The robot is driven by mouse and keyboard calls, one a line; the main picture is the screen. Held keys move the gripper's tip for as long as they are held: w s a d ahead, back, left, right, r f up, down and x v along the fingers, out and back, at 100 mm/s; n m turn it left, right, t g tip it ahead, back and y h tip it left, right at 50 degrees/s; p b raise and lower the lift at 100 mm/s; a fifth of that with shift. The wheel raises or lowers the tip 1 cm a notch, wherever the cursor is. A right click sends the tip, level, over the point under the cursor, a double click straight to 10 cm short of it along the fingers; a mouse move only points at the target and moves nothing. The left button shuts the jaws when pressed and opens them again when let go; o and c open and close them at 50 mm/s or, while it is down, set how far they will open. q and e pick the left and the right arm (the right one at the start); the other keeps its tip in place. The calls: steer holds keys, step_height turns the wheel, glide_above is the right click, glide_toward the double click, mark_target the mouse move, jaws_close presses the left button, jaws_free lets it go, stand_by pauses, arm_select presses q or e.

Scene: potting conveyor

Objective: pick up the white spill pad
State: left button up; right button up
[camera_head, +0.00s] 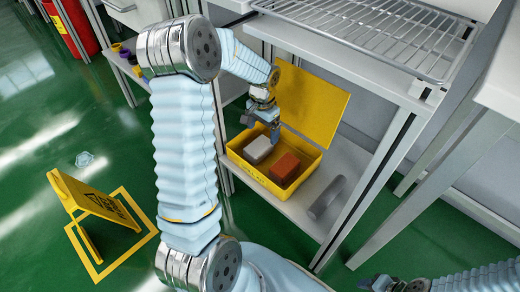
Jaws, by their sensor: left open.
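The white spill pad (258,150) is a pale block lying in the left part of an open yellow box (262,184) on the lower shelf. A rust-red block (285,167) lies to its right in the same box. My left gripper (268,132) is open, pointing down over the box just above and behind the white pad. I see nothing held in it, and I cannot tell if it touches the pad. My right gripper (382,284) shows only partly at the bottom edge, away from the box; its jaws are unclear.
The yellow lid (312,103) stands raised behind the box. A grey cylinder (327,198) lies on the shelf (345,160) right of it. A wire rack (385,30) is above. A yellow floor sign (92,200) and a small clear puddle (84,159) are on the green floor.

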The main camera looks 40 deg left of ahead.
mark_target(261, 143)
arm_select(q)
steer(key=f, duration=0.4)
steer(key=f+b, duration=0.1)
steer(key=f, duration=0.3)
steer(key=shift+s+a, duration=0.1)
steer(key=shift+a, duration=0.1)
steer(key=c, duration=1)
step_height(261, 143, up, 10)
steer(key=shift+p, duration=0.8)
steer(key=shift+c, duration=0.2)
